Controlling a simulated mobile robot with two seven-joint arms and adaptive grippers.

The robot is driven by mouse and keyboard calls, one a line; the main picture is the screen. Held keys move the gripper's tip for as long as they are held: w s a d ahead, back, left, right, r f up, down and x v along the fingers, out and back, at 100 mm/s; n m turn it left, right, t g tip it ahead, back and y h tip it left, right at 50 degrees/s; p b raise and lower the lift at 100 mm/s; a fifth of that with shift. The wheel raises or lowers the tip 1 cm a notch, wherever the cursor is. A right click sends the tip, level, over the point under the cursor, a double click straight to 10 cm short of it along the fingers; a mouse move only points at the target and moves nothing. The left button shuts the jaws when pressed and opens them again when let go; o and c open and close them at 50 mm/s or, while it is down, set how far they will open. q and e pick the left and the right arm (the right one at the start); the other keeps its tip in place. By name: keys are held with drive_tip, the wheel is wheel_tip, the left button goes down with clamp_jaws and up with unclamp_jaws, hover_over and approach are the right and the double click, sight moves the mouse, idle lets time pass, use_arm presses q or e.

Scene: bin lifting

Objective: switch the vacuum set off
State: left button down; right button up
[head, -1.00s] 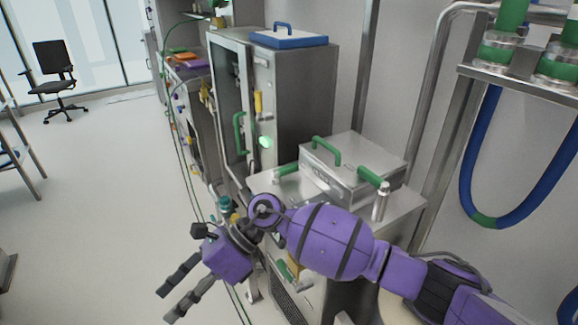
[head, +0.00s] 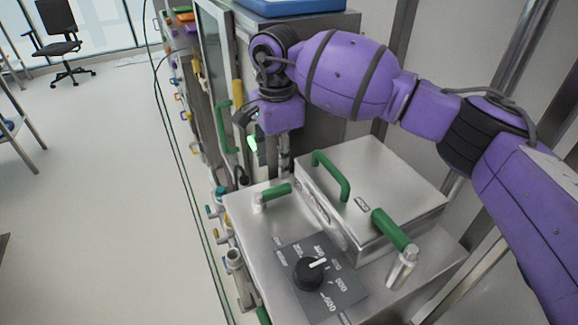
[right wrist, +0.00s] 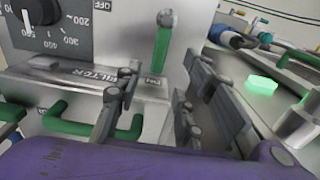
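The vacuum set is a steel cabinet top (head: 245,235) with a black dial (head: 308,272) on a grey label plate. A green-handled lever with a silver end (head: 275,192) stands near its left edge. In the right wrist view the lever handle (right wrist: 163,48) points toward the ON label (right wrist: 155,82), with the OFF label (right wrist: 103,6) to its upper left. My right gripper (head: 284,170) hangs fingers down just beyond the lever. In the right wrist view its fingers are spread and empty, with the lever showing between and beyond them. Contact cannot be told. My left gripper is not in view.
A steel box with a green handle (head: 330,175) sits on the top, with another green lever (head: 393,230) at right. A tall cabinet with a green handle (head: 222,125) and a lit green lamp (head: 253,144) stands behind. Open floor (head: 90,210) lies left.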

sight(279, 188)
drive_tip(key=shift+w, duration=0.1)
drive_tip(key=shift+f, duration=0.1)
drive_tip(key=shift+s+a+f, duration=0.1)
drive_tip(key=shift+f, duration=1.7)
drive_tip(key=shift+s+f, duration=0.1)
drive_tip(key=shift+f, duration=1.65)
clamp_jaws()
